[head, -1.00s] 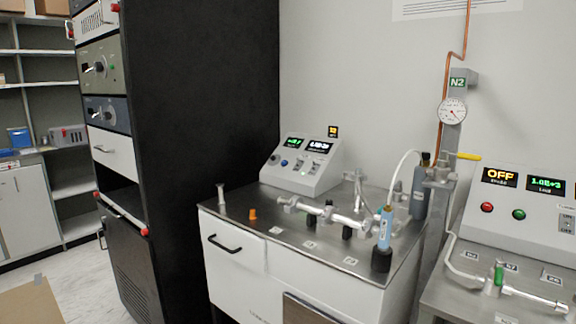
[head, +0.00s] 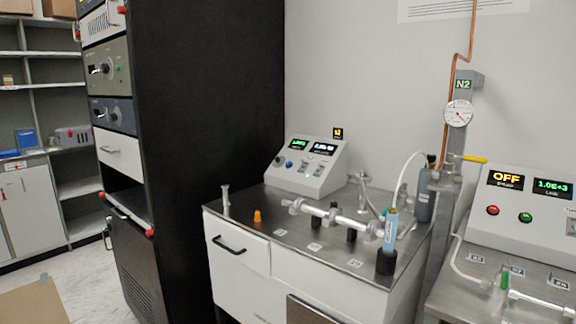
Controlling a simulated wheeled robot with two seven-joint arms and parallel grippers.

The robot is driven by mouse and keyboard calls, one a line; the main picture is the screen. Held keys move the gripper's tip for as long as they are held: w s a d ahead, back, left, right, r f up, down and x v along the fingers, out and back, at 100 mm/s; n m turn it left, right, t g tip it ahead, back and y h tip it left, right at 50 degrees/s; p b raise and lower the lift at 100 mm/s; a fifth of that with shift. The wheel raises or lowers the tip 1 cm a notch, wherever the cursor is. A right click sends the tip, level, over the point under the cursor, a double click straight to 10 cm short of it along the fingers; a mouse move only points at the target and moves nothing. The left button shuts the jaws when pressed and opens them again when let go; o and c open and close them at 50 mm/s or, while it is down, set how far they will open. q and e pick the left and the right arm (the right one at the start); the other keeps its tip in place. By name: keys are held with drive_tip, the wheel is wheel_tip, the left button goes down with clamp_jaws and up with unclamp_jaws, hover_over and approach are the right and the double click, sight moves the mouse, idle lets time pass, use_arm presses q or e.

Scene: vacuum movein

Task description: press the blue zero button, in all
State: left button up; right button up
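The blue button (head: 289,164) is a small round knob on the sloped front of a white control box (head: 322,178). The box has two small lit displays (head: 311,146) and stands at the back left of the steel-topped bench, against the wall. A dark round knob sits to the left of the blue button. The lettering by the button is too small to read. Neither of my grippers is in the head view.
A metal tube assembly (head: 324,213), an orange cone (head: 257,216) and a blue-and-black cylinder (head: 389,236) are on the bench. A tall black rack (head: 215,120) stands left of it. A second console (head: 528,212) is at right.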

use_arm(q)
clamp_jaws()
idle(1.5)
